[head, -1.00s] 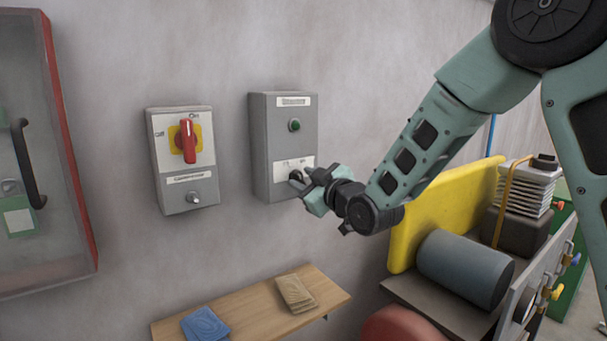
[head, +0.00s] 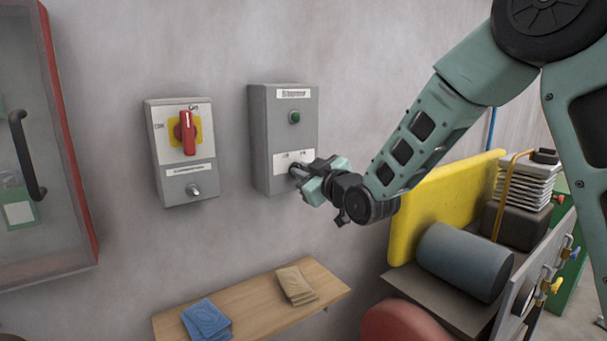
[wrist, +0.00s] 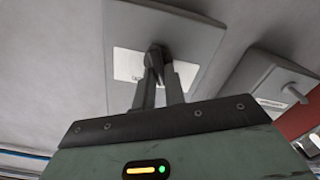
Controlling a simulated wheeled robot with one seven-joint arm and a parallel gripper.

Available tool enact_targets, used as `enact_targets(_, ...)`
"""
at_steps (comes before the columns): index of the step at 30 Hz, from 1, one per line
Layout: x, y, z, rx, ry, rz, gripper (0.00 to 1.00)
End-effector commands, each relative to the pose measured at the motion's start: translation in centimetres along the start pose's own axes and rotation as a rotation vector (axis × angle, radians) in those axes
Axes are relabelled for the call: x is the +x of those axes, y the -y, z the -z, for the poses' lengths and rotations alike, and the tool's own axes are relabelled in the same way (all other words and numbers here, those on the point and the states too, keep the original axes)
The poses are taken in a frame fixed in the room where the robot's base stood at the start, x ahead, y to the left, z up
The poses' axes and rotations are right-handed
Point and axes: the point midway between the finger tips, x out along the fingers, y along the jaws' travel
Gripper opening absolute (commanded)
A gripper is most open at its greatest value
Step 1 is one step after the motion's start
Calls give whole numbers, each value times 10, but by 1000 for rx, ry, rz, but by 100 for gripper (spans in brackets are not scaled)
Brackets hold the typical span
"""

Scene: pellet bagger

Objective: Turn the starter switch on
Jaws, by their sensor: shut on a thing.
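The starter box (head: 283,138) is a grey wall box with a label at the top and a green round button or lamp (head: 294,117). A white plate with markings (head: 281,160) sits on its lower part. My gripper (head: 297,172) is at this plate, shut on the starter switch, which the fingers mostly hide. In the wrist view the two fingers (wrist: 158,75) close around a small dark knob (wrist: 155,52) in front of the white plate. Which way the switch points cannot be told.
Left of it is another grey box (head: 184,153) with a red rotary handle (head: 187,132) on yellow and a metal toggle below. A wooden shelf (head: 250,305) with blue and tan packets is underneath.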

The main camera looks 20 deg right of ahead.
Motion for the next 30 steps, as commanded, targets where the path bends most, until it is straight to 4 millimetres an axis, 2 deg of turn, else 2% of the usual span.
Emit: enact_targets(30,0,-6,-5,839,2,0,0)
